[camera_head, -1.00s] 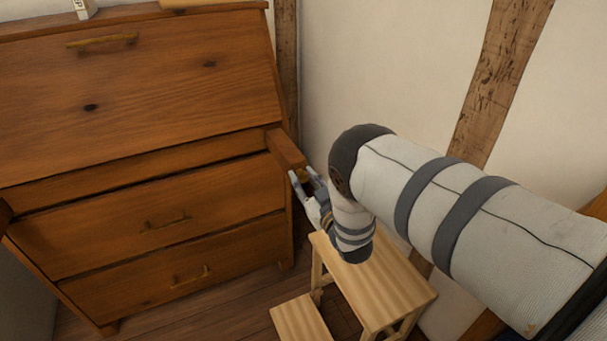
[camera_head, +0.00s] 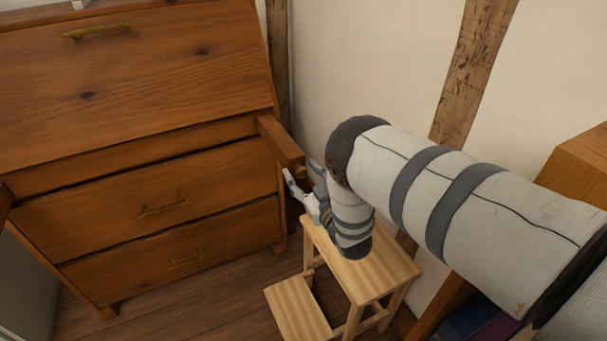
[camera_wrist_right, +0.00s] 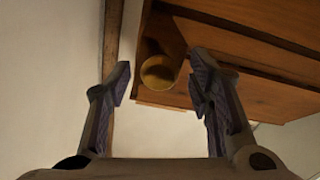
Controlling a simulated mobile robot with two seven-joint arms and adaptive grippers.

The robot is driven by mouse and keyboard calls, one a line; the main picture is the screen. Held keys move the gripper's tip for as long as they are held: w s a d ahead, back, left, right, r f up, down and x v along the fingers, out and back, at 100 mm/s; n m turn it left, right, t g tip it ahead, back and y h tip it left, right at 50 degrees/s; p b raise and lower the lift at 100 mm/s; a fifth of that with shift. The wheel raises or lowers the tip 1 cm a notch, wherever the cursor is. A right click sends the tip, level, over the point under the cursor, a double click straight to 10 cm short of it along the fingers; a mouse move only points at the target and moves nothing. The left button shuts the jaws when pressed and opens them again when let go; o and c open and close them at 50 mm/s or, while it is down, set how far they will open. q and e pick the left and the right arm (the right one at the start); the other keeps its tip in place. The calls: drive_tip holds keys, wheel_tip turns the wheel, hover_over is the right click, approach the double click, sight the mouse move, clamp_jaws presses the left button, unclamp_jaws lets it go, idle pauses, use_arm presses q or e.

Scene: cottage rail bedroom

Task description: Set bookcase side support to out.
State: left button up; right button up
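The wooden side support (camera_head: 281,140) is a bar sticking out from the front of the brown bureau (camera_head: 150,165), at its upper right, above the drawers. A brass knob (camera_head: 300,171) is on its end; the knob also shows round and close in the right wrist view (camera_wrist_right: 158,72). My right gripper (camera_head: 303,172) is open, with its fingers spread to either side of the knob. In the right wrist view both fingers (camera_wrist_right: 160,85) are apart and neither touches the knob. My left gripper is not in view.
A light wooden step stool (camera_head: 365,270) stands below my right arm. A wooden post (camera_head: 277,60) and pale wall are behind the bureau's right side. Another wooden piece (camera_head: 5,203) shows at the left edge. A wooden cabinet (camera_head: 580,165) is at the right.

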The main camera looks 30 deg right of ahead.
drive_tip(key=s, duration=1.2)
drive_tip(key=shift+a, duration=0.35)
